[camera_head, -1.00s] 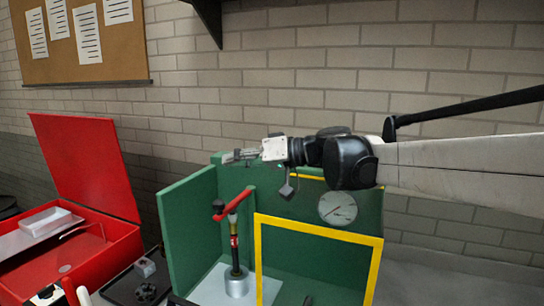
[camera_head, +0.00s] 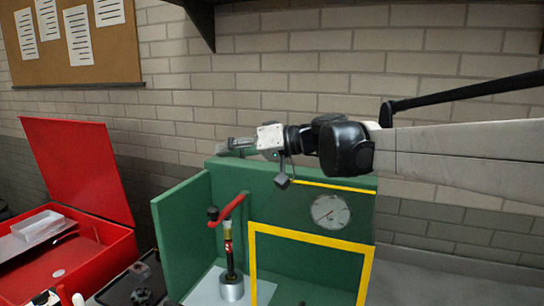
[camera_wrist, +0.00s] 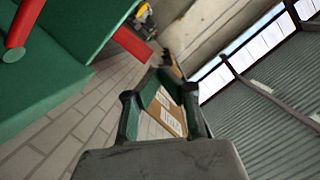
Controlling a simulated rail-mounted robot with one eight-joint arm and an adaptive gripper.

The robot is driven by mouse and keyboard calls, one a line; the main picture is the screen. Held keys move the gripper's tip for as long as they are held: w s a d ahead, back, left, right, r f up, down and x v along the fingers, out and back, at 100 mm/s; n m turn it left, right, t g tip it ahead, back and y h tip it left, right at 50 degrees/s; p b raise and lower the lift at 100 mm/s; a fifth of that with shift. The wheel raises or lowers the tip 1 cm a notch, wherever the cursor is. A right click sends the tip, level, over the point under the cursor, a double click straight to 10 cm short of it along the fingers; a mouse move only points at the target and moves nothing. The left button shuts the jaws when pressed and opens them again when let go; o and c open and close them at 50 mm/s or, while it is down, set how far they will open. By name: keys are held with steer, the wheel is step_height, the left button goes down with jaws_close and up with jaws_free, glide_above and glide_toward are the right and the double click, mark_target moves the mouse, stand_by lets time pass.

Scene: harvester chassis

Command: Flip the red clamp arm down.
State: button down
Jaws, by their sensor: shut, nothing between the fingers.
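The red clamp arm (camera_head: 228,208) slopes up to the right, with a dark knob at its lower left end. It sits on a dark upright post (camera_head: 229,250) on a round metal base (camera_head: 231,287), inside the green chassis (camera_head: 182,232). My gripper (camera_head: 230,145) is shut and empty, above the chassis's back wall and higher than the clamp arm, apart from it. In the wrist view my gripper's fingers (camera_wrist: 160,85) point away from the camera. A red bar (camera_wrist: 22,25) shows at the upper left there; I cannot tell for sure whether it is the clamp arm.
A yellow frame (camera_head: 310,235) stands right of the clamp, with a round gauge (camera_head: 330,211) behind it. An open red toolbox (camera_head: 75,170) is at the left. A dark shelf (camera_head: 300,12) is on the brick wall above. The air left of my gripper is clear.

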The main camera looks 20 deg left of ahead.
steer(key=s+b+v, duration=0.1)
steer(key=v, duration=0.8)
steer(key=shift+d, duration=0.3)
steer(key=shift+s, duration=0.1)
